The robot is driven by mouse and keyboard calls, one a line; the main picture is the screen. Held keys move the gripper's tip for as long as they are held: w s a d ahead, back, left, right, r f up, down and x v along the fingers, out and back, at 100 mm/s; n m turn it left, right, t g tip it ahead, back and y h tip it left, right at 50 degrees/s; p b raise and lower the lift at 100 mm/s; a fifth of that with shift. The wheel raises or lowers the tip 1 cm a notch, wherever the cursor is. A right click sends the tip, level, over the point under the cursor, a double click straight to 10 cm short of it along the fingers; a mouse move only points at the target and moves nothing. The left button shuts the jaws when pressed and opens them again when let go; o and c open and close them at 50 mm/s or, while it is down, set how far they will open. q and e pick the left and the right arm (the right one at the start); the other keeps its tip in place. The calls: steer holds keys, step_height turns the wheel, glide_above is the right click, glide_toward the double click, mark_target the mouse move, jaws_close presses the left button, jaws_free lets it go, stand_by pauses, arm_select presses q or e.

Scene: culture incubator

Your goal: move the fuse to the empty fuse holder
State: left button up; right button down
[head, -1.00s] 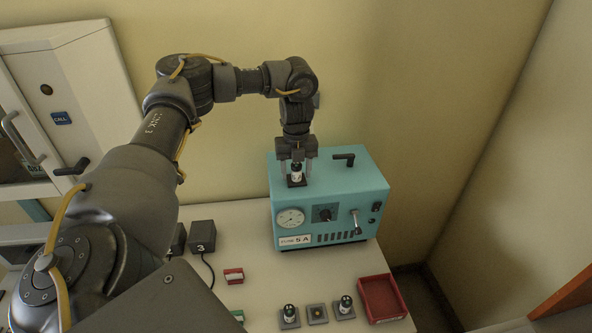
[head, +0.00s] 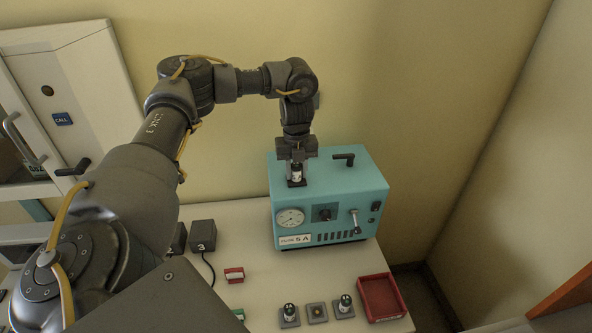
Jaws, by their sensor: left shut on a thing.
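My left gripper (head: 297,169) points down over the top of the teal device (head: 330,184) and is shut on a fuse (head: 297,174), a small dark and white cylinder. The fuse is upright at a dark holder (head: 297,184) on the device's top left; I cannot tell if it is seated. The device's label reads "FUSE 5 A". On the table in front, two more fuses stand upright in grey holders, the left fuse (head: 289,310) and the right fuse (head: 345,301). Between them is an empty grey holder (head: 317,313). My right gripper is not in view.
A red tray (head: 404,316) stands right of the holders. A small red and white block (head: 234,275) lies left of the device. Dark boxes, one marked 3 (head: 202,235), stand further left. A wall is close behind.

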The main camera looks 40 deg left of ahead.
arm_select(q)
jaws_close()
steer(key=shift+r, duration=0.1)
steer(key=shift+r, duration=2.9)
